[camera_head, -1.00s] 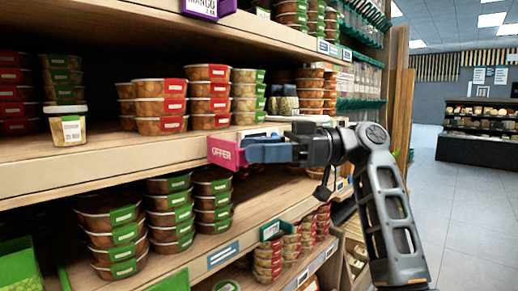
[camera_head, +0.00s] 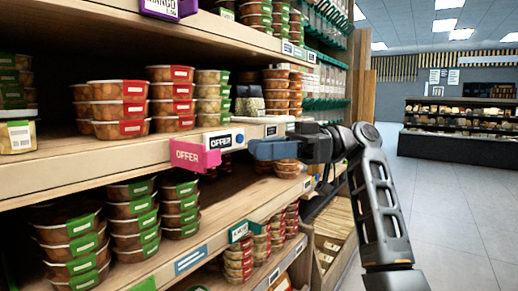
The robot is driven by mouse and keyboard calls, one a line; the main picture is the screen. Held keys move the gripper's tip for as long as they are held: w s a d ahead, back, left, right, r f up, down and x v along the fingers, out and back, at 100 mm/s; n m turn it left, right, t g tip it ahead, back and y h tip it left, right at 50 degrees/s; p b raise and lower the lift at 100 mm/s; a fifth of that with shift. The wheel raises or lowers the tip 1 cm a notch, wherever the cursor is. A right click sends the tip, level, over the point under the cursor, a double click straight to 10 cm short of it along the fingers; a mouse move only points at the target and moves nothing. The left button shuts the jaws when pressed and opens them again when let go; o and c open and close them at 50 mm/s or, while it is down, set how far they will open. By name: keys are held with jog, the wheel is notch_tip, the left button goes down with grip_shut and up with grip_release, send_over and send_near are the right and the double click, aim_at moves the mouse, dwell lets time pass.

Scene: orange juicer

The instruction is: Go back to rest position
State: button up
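My gripper (camera_head: 258,149), with blue fingers on a dark wrist, points left in front of the shelf edge. Its fingers are seen side-on and overlap, so their opening cannot be told. My arm (camera_head: 380,205) comes up from the lower right. A pink OFFER sign (camera_head: 195,156) is on the front edge of the middle shelf (camera_head: 90,163), left of my fingertips. A gap shows between the sign and the fingertips.
Stacked tubs fill the upper level (camera_head: 120,108) and lower level (camera_head: 140,220). A purple price sign (camera_head: 168,8) hangs on the top shelf edge. Open floor (camera_head: 470,200) lies to the right, with a display counter (camera_head: 460,125) at the back.

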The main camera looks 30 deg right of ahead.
dwell(0.3)
jog(key=a+f+m+t+h, duration=0.2)
jog(key=f+m+t+h, duration=0.3)
jog(key=f, duration=0.8)
jog(key=a+f+m+t, duration=0.3)
jog(key=f+m, duration=0.4)
jog(key=f, duration=0.5)
jog(key=s+f+m+t+h, duration=0.2)
jog(key=s+f+m+h, duration=0.55)
jog(key=s+f, duration=0.95)
jog(key=s+d+r+n+h, duration=0.1)
jog(key=s+r+h, duration=0.15)
jog(key=s, duration=0.85)
jog(key=s+d+r+n+h, duration=0.1)
jog(key=s+r+h, duration=0.15)
jog(key=s, duration=0.95)
jog(key=s+r+p, duration=0.2)
jog(key=r+p, duration=0.5)
jog(key=r, duration=0.3)
jog(key=s+r+n+t+p, duration=0.1)
jog(key=s+r+p, duration=0.1)
jog(key=r+p, duration=0.6)
notch_tip(320, 180, up, 3)
jog(key=shift+s+a+f, duration=0.15)
jog(key=shift+s+a, duration=0.05)
jog(key=shift+a, duration=0.15)
